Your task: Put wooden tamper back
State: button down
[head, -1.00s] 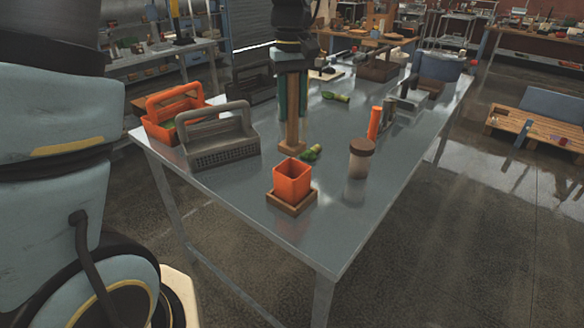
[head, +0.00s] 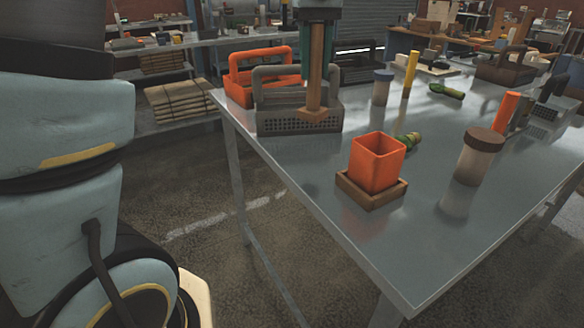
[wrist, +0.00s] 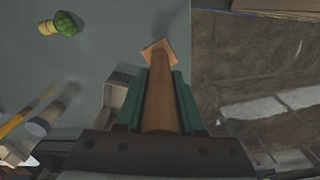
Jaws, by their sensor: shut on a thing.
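My gripper (head: 315,70) is shut on the wooden tamper (head: 314,100), which hangs upright with its square foot down. In the head view the foot overlaps the front right part of the grey caddy (head: 283,121); I cannot tell its exact height or depth against the caddy. In the wrist view the tamper (wrist: 159,98) lies between the two green fingers of my gripper (wrist: 155,95). Its square foot points to the top, near the table edge. Part of the grey caddy (wrist: 113,93) shows left of the fingers.
An orange caddy (head: 238,89) stands behind the grey one. An orange square cup (head: 378,162) sits in a wooden tray (head: 369,196) at the table's front. A brown-lidded jar (head: 480,158), green-headed tool (head: 409,140), blue-lidded jar (head: 382,88) and yellow cylinder (head: 411,73) stand or lie rightward.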

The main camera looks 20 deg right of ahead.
aim_at(309, 111)
jog(key=shift+w+a+f, duration=0.2)
jog(key=shift+f, duration=0.1)
notch_tip(309, 111, down, 5)
jog(key=shift+w+a+r+p, duration=0.1)
jog(key=shift+a+p, duration=0.05)
jog(key=shift+p, duration=0.15)
jog(key=shift+f, duration=2.4)
jog(key=shift+f, duration=0.1)
jog(key=c, duration=0.5)
grip_release()
notch_tip(309, 111, up, 12)
jog(key=shift+r, duration=0.15)
